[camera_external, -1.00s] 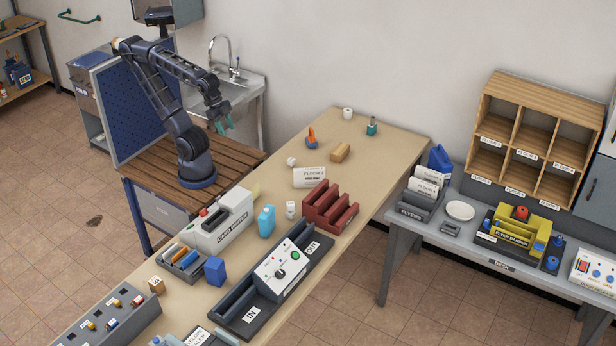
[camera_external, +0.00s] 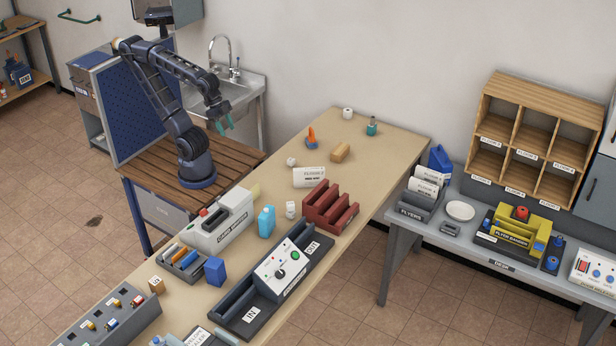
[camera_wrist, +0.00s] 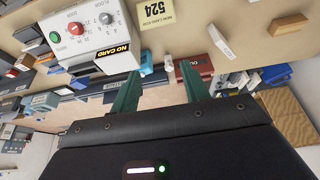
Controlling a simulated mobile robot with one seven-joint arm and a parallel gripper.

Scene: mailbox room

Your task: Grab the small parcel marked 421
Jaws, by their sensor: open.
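A small brown box (camera_external: 156,286) with a white label sits on the long tan table (camera_external: 385,150), near its front left edge in the external view. Its marking is too small to read, so I cannot tell whether it is the parcel marked 421. No 421 is legible in either view. My gripper (camera_external: 222,121) hangs over the side near the sink, far from the brown box and clear of the table. In the wrist view its two green fingers (camera_wrist: 160,85) stand apart with nothing between them.
A control box (camera_external: 279,268) on a dark tray, a card printer (camera_external: 220,228), a red rack (camera_external: 328,208), a blue bottle (camera_external: 266,221) and a tan block (camera_external: 340,152) crowd the table. The wrist view shows a yellow card (camera_wrist: 158,14) reading 524. The table's far right end has free room.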

